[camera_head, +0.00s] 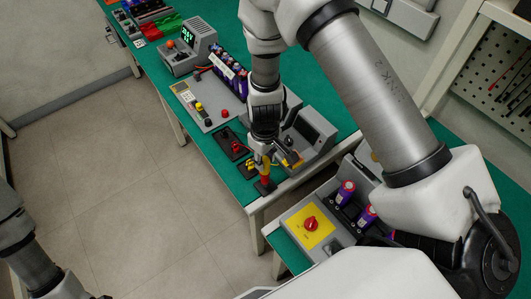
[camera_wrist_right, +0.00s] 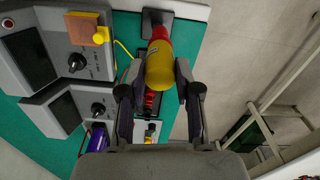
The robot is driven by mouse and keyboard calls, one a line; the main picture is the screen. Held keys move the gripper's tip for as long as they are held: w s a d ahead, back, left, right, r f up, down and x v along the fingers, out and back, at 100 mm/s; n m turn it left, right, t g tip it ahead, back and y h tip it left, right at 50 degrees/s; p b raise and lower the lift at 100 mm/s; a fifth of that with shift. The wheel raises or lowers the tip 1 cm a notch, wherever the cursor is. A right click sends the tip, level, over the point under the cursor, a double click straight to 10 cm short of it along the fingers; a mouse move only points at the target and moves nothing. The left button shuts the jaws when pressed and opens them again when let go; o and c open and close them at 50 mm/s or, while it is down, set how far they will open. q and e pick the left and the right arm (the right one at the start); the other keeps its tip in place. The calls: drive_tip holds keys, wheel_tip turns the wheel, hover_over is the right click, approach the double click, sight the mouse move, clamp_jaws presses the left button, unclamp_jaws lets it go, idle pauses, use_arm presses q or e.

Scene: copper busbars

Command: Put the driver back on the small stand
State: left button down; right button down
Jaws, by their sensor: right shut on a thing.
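The driver (camera_wrist_right: 159,68) has a yellow handle with a red section at its far end. My right gripper (camera_head: 273,160) is shut on it, with one finger on each side of the handle in the wrist view (camera_wrist_right: 152,92). The stand also shows in the wrist view (camera_wrist_right: 157,17), partly hidden by the driver. I cannot tell whether the driver rests in it. Only links of my left arm show, at lower left.
Grey test units (camera_head: 306,138) stand close behind the gripper on the green bench (camera_head: 150,62). A yellow panel with a red knob (camera_head: 309,224) and purple cells (camera_head: 345,192) are at lower right.

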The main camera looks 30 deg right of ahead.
drive_tip(key=shift+w+d+f, duration=0.15)
drive_tip(key=shift+f, duration=0.25)
drive_tip(key=shift+w+d+f, duration=0.1)
drive_tip(key=shift+f, duration=0.25)
drive_tip(key=shift+w+d, duration=0.25)
drive_tip(key=shift+s+a+r, duration=0.2)
drive_tip(key=shift+s+a, duration=0.1)
drive_tip(key=shift+s, duration=0.05)
drive_tip(key=shift+w+d+f, duration=0.2)
drive_tip(key=shift+w+f, duration=0.05)
drive_tip(key=shift+w, duration=0.05)
use_arm(q)
drive_tip(key=shift+w+d+f, duration=0.3)
drive_tip(key=shift+w, duration=0.1)
use_arm(e)
drive_tip(key=shift+s, duration=0.1)
drive_tip(key=shift+a, duration=0.1)
drive_tip(key=shift+s+a+r+b, duration=0.1)
drive_tip(key=shift+s+b, duration=0.05)
drive_tip(key=shift+b, duration=0.6)
use_arm(q)
drive_tip(key=shift+f, duration=0.75)
use_arm(e)
drive_tip(key=shift+r, duration=0.1)
